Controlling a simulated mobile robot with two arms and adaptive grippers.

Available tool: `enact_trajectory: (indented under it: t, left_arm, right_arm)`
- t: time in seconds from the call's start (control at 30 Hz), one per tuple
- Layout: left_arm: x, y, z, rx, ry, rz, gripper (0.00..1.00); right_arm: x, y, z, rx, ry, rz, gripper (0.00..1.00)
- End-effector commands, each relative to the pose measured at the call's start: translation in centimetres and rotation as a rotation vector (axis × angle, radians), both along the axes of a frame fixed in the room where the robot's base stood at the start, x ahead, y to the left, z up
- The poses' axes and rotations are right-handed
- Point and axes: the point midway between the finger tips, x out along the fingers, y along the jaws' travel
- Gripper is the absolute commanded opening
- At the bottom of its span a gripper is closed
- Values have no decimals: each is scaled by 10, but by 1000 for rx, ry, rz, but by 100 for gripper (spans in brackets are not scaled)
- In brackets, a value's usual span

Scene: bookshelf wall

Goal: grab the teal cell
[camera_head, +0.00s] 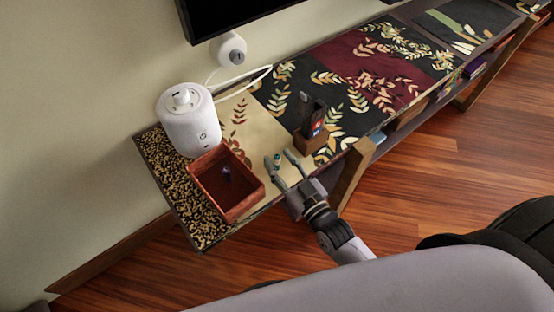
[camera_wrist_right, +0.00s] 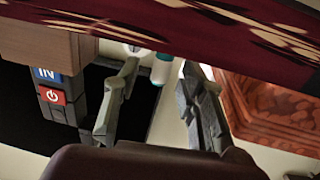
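The teal cell (camera_head: 277,160) is a tiny upright cylinder on the pale part of the shelf top in the head view. In the right wrist view the cell (camera_wrist_right: 162,69) shows a teal body with a pale end, in the gap between the fingertips. My right gripper (camera_head: 280,158) is open, its two fingers spread on either side of the cell; it also shows open in the right wrist view (camera_wrist_right: 160,75). I cannot tell whether a finger touches the cell. My left gripper is not in view.
A reddish open box (camera_head: 243,207) with a small purple thing (camera_head: 227,172) inside stands left of the gripper. A wooden block (camera_head: 310,142) holding a dark device (camera_head: 311,115) stands close on the right. A white round appliance (camera_head: 189,122) stands behind the box.

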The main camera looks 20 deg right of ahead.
Motion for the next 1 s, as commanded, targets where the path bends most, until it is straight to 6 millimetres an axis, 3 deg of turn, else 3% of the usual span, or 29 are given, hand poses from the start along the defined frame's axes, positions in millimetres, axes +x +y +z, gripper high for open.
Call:
enact_trajectory:
  t: [0.13, 0.4, 1.0]
  left_arm:
    - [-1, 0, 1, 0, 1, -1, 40]
    - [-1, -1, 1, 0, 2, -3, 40]
    - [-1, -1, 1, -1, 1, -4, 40]
  right_arm:
    - [15, 4, 0, 0, 1, 0, 38]
    - [17, 5, 0, -1, 1, 1, 37]
    - [17, 5, 0, -1, 1, 1, 0]
